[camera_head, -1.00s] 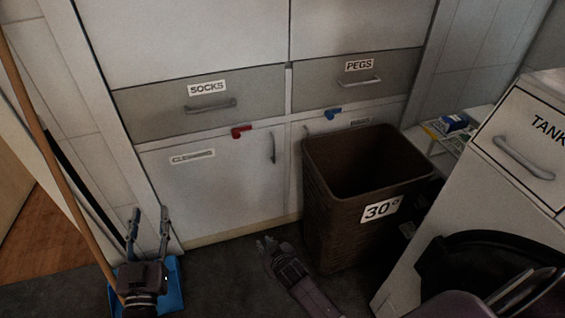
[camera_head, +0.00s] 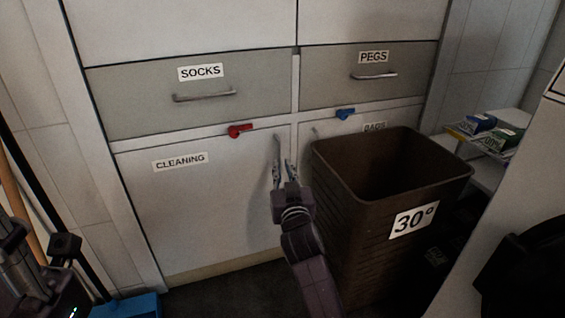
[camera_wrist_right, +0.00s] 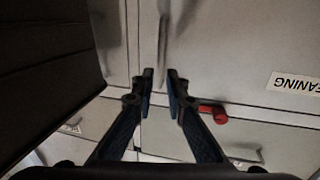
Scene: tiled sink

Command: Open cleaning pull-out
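The cleaning pull-out is a white front panel (camera_head: 200,210) labelled CLEANING, flush with the cabinet. Its upright handle (camera_head: 276,150) is near the panel's right edge, partly hidden by my right gripper (camera_head: 282,168). A red latch (camera_head: 240,130) sits at the panel's top edge, its body lying sideways. In the right wrist view, my right gripper (camera_wrist_right: 161,85) is open, with its fingertips on either side of the line of the handle (camera_wrist_right: 162,45). I cannot tell whether they touch it. Part of my left arm's end (camera_head: 60,250) shows at the lower left; its fingers are unclear.
A brown basket (camera_head: 345,230) marked 30° stands close to the right of my right arm, covering part of the neighbouring front. Drawers labelled SOCKS (camera_head: 130,105) and PEGS (camera_head: 330,85) are above. A blue latch (camera_head: 345,114) is right of the red one. A blue dustpan (camera_head: 130,306) lies lower left.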

